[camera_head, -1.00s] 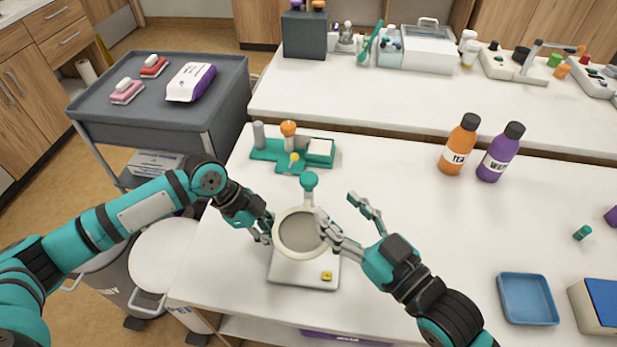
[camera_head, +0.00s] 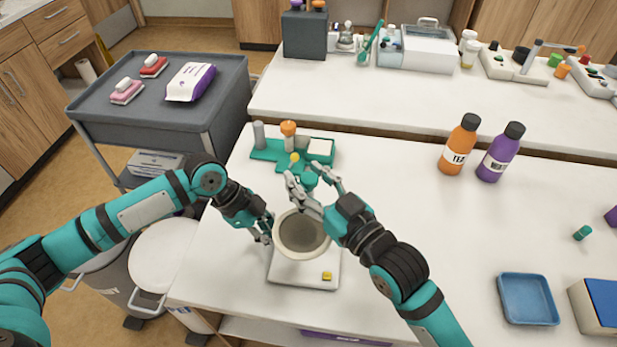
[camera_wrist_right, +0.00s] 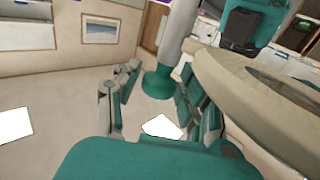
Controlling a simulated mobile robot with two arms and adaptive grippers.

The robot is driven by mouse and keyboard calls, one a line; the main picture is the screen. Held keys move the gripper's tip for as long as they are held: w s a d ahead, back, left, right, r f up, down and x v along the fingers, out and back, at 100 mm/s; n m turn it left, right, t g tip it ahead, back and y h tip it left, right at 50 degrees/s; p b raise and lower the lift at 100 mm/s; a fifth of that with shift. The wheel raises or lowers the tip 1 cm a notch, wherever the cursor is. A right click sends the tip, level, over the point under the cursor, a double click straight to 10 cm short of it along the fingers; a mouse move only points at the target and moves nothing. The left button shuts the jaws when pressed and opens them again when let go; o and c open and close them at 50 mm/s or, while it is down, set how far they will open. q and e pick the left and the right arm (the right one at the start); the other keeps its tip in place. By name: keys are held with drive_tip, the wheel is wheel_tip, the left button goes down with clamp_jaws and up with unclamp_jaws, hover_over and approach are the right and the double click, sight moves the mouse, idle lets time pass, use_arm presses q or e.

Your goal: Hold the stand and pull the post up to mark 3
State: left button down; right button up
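The stand has a white base (camera_head: 300,275) with a yellow patch and a round cream ring or cup (camera_head: 302,250) above it. The ring also shows large in the right wrist view (camera_wrist_right: 245,85). A grey post (camera_wrist_right: 180,35) with a teal knob (camera_wrist_right: 158,84) rises behind the ring; the knob is partly hidden in the head view (camera_head: 308,180). My right gripper (camera_head: 314,180) is open, with its fingers spread on either side of the knob. My left gripper (camera_head: 264,230) is at the ring's left side; whether its fingers grip the stand is unclear. No numbered marks are readable.
A teal rack (camera_head: 270,150) with small items stands just behind the post. An orange bottle (camera_head: 459,148) and a purple bottle (camera_head: 500,155) stand to the right. A blue tray (camera_head: 528,298) lies at the front right. The white tabletop between is mostly clear.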

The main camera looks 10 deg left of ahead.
clamp_jaws()
drive_tip(key=shift+r, duration=0.1)
wheel_tip(320, 180, up, 9)
drive_tip(key=shift+r, duration=0.2)
idle(0.3)
drive_tip(key=shift+o, duration=1.8)
unclamp_jaws()
drive_tip(key=shift+f, duration=0.1)
